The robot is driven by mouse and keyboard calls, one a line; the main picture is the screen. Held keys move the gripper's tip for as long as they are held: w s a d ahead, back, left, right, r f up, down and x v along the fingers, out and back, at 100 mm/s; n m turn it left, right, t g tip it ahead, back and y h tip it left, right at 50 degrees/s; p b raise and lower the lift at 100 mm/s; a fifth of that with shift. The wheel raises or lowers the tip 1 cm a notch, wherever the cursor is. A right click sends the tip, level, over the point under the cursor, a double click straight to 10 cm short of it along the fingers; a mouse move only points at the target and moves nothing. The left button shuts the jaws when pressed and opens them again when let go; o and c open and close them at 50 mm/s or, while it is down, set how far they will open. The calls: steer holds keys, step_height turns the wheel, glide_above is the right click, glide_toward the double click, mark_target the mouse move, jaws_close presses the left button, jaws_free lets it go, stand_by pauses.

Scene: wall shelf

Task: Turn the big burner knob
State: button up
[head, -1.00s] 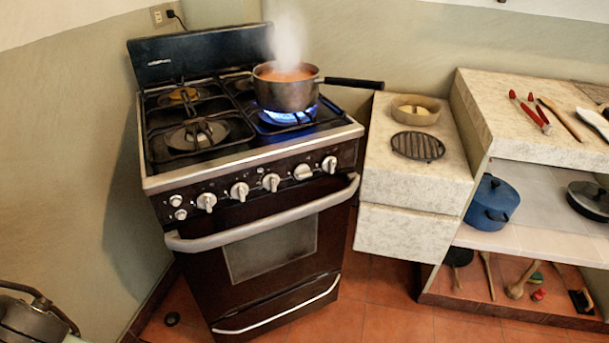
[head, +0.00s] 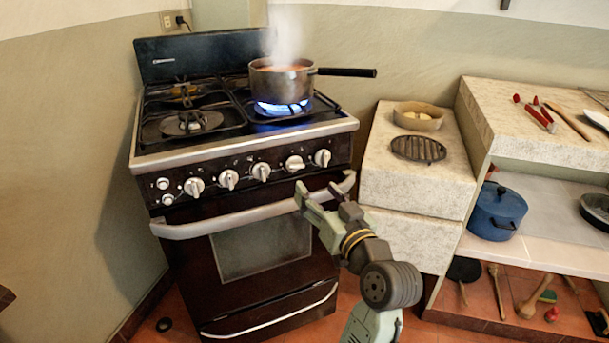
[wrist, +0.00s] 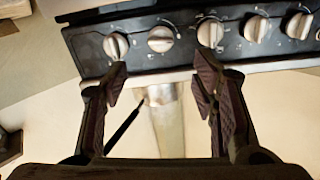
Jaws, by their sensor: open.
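A row of white burner knobs runs along the dark front panel of the stove (head: 245,173). The second knob from the right (head: 295,162) looks slightly wider than its neighbours. The rightmost knob (head: 322,157) is beside it. My gripper (head: 318,194) is open and empty in front of the oven handle, below these two knobs and apart from them. The wrist view appears upside down. There the wider knob (wrist: 161,39) lies between the lines of my gripper's open fingers (wrist: 160,78), beyond their tips, and the rightmost knob (wrist: 116,46) is near the left finger.
The oven handle (head: 250,211) sticks out below the knobs. A steaming pot (head: 283,84) stands over a blue flame at the front right burner, its handle pointing right. A counter block (head: 415,185) stands right of the stove.

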mark_target(297, 167)
steer(key=p+x, duration=0.1)
steer(key=x, duration=0.9)
steer(key=shift+w+a+p, duration=0.2)
steer(key=shift+w+p, duration=0.1)
steer(key=shift+c, duration=0.5)
steer(key=c, duration=1)
steer(key=shift+c, duration=0.3)
